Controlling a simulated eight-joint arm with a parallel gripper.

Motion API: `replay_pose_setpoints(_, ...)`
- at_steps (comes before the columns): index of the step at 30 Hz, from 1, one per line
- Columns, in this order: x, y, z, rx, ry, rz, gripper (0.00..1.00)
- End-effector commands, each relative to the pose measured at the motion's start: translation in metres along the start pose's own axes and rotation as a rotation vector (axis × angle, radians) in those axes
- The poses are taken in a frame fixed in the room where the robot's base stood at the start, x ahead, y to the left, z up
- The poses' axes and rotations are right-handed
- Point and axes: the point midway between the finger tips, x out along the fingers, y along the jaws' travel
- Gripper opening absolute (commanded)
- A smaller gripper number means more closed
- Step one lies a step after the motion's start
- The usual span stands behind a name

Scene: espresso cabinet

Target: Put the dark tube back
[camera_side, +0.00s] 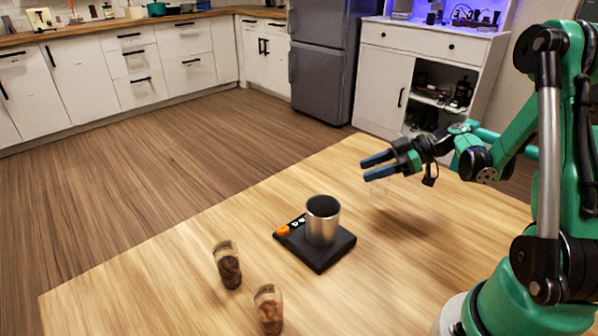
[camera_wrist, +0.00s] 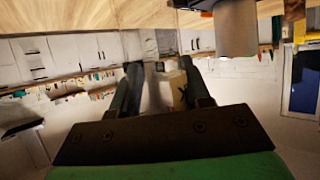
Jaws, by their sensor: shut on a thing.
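My gripper (camera_side: 376,166) is above the right part of the wooden table, in the side view. Its blue fingers are closed around a faint, clear glass tube (camera_side: 379,188) that looks empty and hangs above the table. In the wrist view my fingers (camera_wrist: 160,85) show, but the glass between them is hard to make out. A glass tube with dark brown contents (camera_side: 228,268) stands on the table at the front left. A second glass tube with lighter brown contents (camera_side: 268,312) is nearer the camera. Both are apart from my gripper.
A metal cup (camera_side: 322,226) stands on a black scale (camera_side: 333,256) with an orange knob (camera_side: 283,231), between my gripper and the tubes. The cup also shows in the wrist view (camera_wrist: 237,28). The table (camera_side: 180,260) is bare at the far left. Cabinets and a fridge stand beyond.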

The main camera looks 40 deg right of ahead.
Motion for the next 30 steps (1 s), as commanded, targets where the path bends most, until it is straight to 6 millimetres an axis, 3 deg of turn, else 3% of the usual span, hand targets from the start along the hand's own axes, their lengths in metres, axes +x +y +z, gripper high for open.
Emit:
replay_pose_setpoints(7, 0.012, 0.000, 0.025, 0.000, 0.000, 0.000, 0.00)
replay_pose_setpoints(18, 0.014, 0.000, 0.029, 0.000, 0.000, 0.000, 0.00)
replay_pose_setpoints(19, 0.014, 0.000, 0.029, 0.000, 0.000, 0.000, 0.44)
replay_pose_setpoints(22, 0.014, 0.000, 0.029, 0.000, 0.000, 0.000, 0.73)
replay_pose_setpoints(30, 0.014, 0.000, 0.029, 0.000, 0.000, 0.000, 0.73)
